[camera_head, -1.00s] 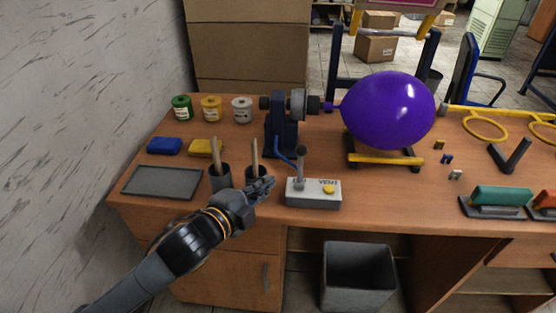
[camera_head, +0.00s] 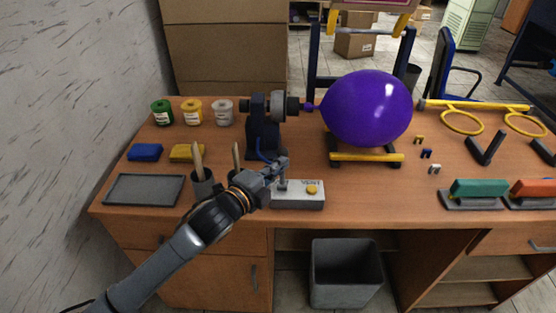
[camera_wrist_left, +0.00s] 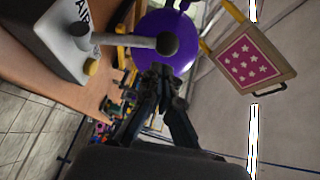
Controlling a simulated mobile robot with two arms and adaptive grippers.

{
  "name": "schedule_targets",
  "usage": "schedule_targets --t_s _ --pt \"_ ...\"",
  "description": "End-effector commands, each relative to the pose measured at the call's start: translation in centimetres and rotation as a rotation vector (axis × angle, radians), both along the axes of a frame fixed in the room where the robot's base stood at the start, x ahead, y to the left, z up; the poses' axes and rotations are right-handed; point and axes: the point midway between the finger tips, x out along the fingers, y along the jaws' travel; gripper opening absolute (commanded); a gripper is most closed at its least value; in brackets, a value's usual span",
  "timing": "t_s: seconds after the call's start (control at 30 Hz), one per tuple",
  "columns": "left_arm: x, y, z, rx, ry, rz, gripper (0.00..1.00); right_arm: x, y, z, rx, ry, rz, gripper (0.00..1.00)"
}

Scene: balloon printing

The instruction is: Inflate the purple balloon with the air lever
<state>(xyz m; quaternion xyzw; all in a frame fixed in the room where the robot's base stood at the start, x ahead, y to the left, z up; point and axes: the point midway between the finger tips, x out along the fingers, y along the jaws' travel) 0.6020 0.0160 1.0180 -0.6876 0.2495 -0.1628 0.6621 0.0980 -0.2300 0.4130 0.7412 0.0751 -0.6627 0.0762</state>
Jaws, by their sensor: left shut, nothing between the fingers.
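The purple balloon (camera_head: 367,108) is large and round, its neck at the nozzle of the dark inflator (camera_head: 263,125) on the desk. It also shows in the left wrist view (camera_wrist_left: 165,35). The grey control box (camera_head: 299,197) has a yellow vent button (camera_head: 312,190) and an air lever with a round knob; in the left wrist view the lever (camera_wrist_left: 130,40) stands out from the box. My left gripper (camera_head: 279,166) is shut and empty, right by the lever in the head view. I cannot tell whether it touches the lever. My right gripper is not in view.
Two dark cups (camera_head: 203,183) with sticks stand left of the box, close to my left arm. A grey tray (camera_head: 144,190), sponges and paint jars (camera_head: 192,112) lie further left. Stamps (camera_head: 478,193) sit at the right. A bin (camera_head: 345,272) stands below the desk edge.

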Motion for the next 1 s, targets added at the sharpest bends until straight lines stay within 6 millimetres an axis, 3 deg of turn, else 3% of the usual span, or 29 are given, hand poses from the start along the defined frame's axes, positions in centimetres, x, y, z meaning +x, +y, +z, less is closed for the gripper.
schedule_targets --t_s 0.17,0.53,0.83,1.0 --pt "1.0 0.2 -0.1 -0.001 0.001 0.0 0.0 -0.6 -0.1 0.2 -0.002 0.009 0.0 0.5" --pt "1.0 0.2 -0.1 -0.001 0.002 0.0 0.0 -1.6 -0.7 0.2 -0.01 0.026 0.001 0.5" --pt "2.5 0.3 0.4 0.001 0.077 0.0 0.0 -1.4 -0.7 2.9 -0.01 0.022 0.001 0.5" --pt "2.9 0.5 -0.2 0.0 0.1 0.003 0.0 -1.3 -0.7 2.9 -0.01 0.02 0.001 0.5"
